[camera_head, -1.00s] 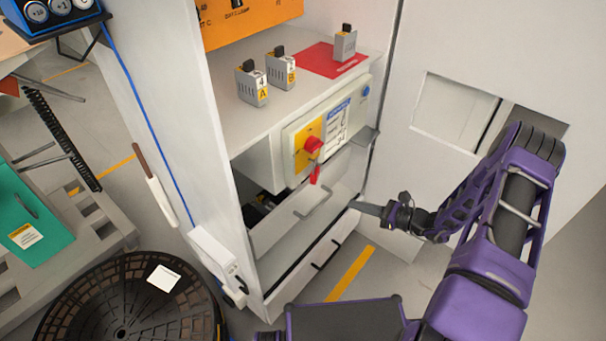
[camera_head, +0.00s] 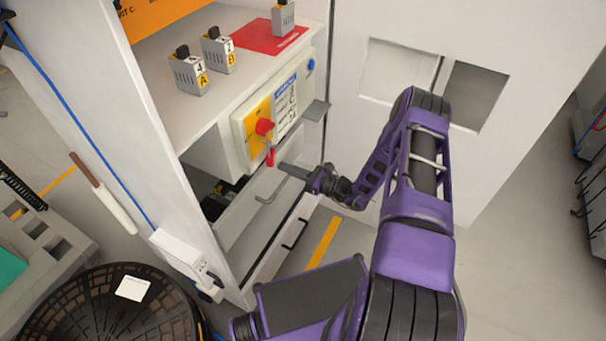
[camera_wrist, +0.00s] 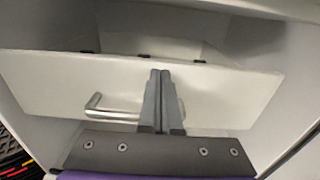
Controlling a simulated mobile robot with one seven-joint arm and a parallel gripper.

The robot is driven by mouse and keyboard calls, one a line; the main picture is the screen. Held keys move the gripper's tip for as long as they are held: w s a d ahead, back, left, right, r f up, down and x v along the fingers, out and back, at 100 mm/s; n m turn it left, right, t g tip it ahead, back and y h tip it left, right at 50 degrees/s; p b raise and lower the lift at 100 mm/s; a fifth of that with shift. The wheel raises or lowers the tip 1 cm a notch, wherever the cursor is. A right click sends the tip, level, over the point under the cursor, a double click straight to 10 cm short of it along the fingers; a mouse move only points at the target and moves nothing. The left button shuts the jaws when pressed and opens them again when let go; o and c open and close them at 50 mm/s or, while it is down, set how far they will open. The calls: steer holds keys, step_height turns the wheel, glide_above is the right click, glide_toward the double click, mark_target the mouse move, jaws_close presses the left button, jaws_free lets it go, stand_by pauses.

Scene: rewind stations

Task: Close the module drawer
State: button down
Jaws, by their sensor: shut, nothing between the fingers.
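The module drawer is a pale drawer in the white cabinet below the control panel. Its front (camera_head: 245,215) carries a bar handle (camera_head: 265,199), and a dark gap with dark items shows behind the front, so it stands partly open. In the wrist view the drawer front (camera_wrist: 45,82) spans the picture, with the handle (camera_wrist: 108,112) left of my fingers.
A panel with a red knob (camera_head: 264,127) and a hanging red tag sits just above my gripper. A lower drawer handle (camera_head: 294,234) is below.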

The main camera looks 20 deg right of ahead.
steer(key=shift+x, duration=1.15)
steer(key=b+x, duration=0.2)
steer(key=x, duration=0.2)
steer(key=shift+w+a+f, duration=0.2)
steer(key=shift+w+a+r, duration=0.15)
steer(key=shift+r, duration=0.15)
